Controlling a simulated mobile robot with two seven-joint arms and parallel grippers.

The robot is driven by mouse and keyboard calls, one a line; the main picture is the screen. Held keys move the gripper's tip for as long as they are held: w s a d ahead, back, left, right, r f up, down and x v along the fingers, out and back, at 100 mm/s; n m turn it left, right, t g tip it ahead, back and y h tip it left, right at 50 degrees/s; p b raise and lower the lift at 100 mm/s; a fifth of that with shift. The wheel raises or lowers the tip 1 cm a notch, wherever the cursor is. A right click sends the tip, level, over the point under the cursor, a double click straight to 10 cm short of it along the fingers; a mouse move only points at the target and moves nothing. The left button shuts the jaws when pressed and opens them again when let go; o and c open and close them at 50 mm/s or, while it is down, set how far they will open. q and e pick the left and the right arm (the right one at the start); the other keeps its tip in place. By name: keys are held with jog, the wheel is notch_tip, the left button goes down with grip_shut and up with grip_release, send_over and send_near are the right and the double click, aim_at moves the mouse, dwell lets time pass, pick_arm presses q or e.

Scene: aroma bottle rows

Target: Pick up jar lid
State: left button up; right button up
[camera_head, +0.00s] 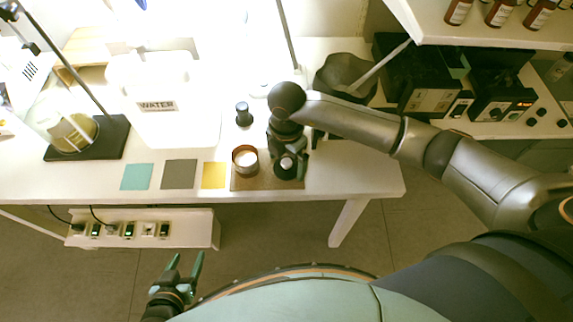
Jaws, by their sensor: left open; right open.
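My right gripper (289,162) is open and points down over the right part of a brown mat (239,184) at the table's front edge. A small round piece with a pale top (287,164), possibly the jar lid, shows at its fingertips; I cannot tell whether the fingers touch it. An open jar with a brown rim and pale contents (245,160) stands upright on the mat, just left of this gripper. My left gripper (186,268) is open and empty, low in front of the table and away from the jar.
A small dark cylinder (243,114) stands behind the jar. Teal (136,177), grey (179,174) and yellow (214,175) squares lie to the left. A WATER container (155,84), a stand base (88,146) and a dark mortar (343,75) stand around. A bottle shelf overhangs the upper right.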

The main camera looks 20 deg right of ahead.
jog(key=shift+c, duration=0.2)
jog(key=c, duration=1.1)
jog(key=shift+c, duration=0.2)
